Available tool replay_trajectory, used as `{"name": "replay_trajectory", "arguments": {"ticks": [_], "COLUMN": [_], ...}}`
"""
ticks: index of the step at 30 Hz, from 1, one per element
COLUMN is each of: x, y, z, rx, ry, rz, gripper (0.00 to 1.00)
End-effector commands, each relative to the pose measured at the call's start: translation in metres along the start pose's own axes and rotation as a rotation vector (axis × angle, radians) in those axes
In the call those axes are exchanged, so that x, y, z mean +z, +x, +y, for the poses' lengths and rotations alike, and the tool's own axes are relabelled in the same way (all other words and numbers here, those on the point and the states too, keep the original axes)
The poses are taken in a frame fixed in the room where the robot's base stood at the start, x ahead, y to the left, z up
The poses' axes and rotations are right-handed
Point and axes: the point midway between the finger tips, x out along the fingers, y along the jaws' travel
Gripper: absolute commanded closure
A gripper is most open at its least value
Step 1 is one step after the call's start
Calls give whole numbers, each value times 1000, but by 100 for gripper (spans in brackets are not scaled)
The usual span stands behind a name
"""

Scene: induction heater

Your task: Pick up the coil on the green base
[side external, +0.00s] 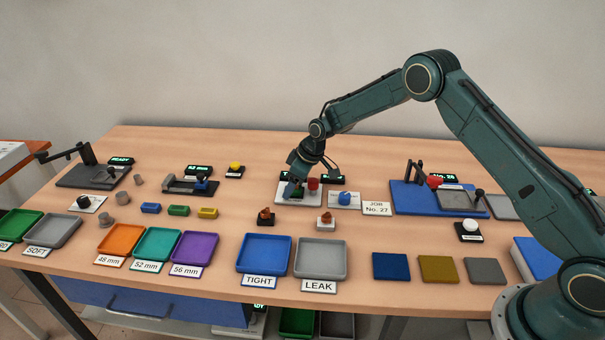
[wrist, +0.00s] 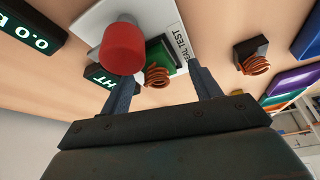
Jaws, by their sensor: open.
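In the wrist view a copper coil (wrist: 157,77) sits on a green base (wrist: 161,53), on a white plate (wrist: 95,25) printed with "SEAL TEST". My gripper (wrist: 162,72) is open, and the coil appears between its two fingers. I cannot tell whether either finger touches the coil or base. In the side view my gripper (side external: 297,190) is low over the white plate (side external: 313,199) and hides most of the coil and green base.
A red knob (wrist: 122,48) stands on the plate close beside the green base. Another coil on a black base (side external: 266,219) and one on a white base (side external: 325,223) stand in front. The blue TIGHT tray (side external: 263,274) and grey LEAK tray (side external: 320,275) are nearer the front edge.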

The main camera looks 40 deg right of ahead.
Motion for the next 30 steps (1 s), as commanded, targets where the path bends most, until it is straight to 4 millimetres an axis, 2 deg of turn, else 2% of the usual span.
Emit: {"name": "replay_trajectory", "arguments": {"ticks": [1,8,10,11,21,22,23,30], "x": [0,0,0,0,-2,-2,-3,-15], "y": [0,0,0,0,-5,-6,-8,-35], "z": [0,0,0,0,0,0,0,0], "rx": [0,0,0,0,-1,-1,0,1], "ry": [0,0,0,0,0,0,0,-1], "rz": [0,0,0,0,-1,0,0,3], "gripper": [43,88,88,92,92,95,99,99]}}
